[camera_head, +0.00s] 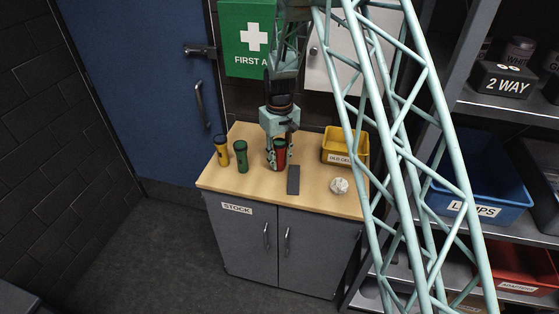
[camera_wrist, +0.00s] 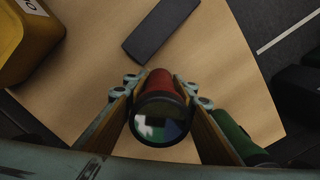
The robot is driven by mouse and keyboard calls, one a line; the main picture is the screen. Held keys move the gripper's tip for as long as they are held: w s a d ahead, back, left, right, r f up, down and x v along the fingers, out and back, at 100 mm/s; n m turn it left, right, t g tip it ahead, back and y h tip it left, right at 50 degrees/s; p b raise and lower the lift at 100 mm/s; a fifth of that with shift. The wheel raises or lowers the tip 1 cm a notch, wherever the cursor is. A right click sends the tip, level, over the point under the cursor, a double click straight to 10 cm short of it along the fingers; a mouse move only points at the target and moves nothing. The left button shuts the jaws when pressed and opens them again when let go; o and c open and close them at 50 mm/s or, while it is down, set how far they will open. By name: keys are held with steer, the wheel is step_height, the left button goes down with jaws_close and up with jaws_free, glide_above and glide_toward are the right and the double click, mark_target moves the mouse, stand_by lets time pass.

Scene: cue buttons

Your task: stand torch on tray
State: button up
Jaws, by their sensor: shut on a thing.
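A red torch (camera_head: 281,148) with a dark head is upright between the fingers of my gripper (camera_head: 277,163) above the wooden worktop. In the wrist view the red torch (camera_wrist: 160,98) points its lens end at the camera, and the fingers of my gripper (camera_wrist: 160,88) close on it from both sides. I cannot tell whether its base touches the worktop. A flat dark grey slab, the only tray-like thing on the worktop (camera_head: 293,180), lies just right and in front of the torch; it also shows in the wrist view (camera_wrist: 160,28). Nothing is on it.
A green torch (camera_head: 241,157) and a yellow torch (camera_head: 221,150) stand to the left. A yellow bin (camera_head: 345,147) is at the back right, with a crumpled white ball (camera_head: 339,185) in front of it. The worktop's front left (camera_head: 225,184) is clear.

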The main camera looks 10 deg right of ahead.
mark_target(280, 142)
steer(key=shift+f, duration=0.2)
steer(key=o, duration=1)
steer(key=shift+c, duration=0.2)
steer(key=shift+r, duration=0.25)
step_height(280, 142, up, 10)
steer(key=shift+r, duration=0.9)
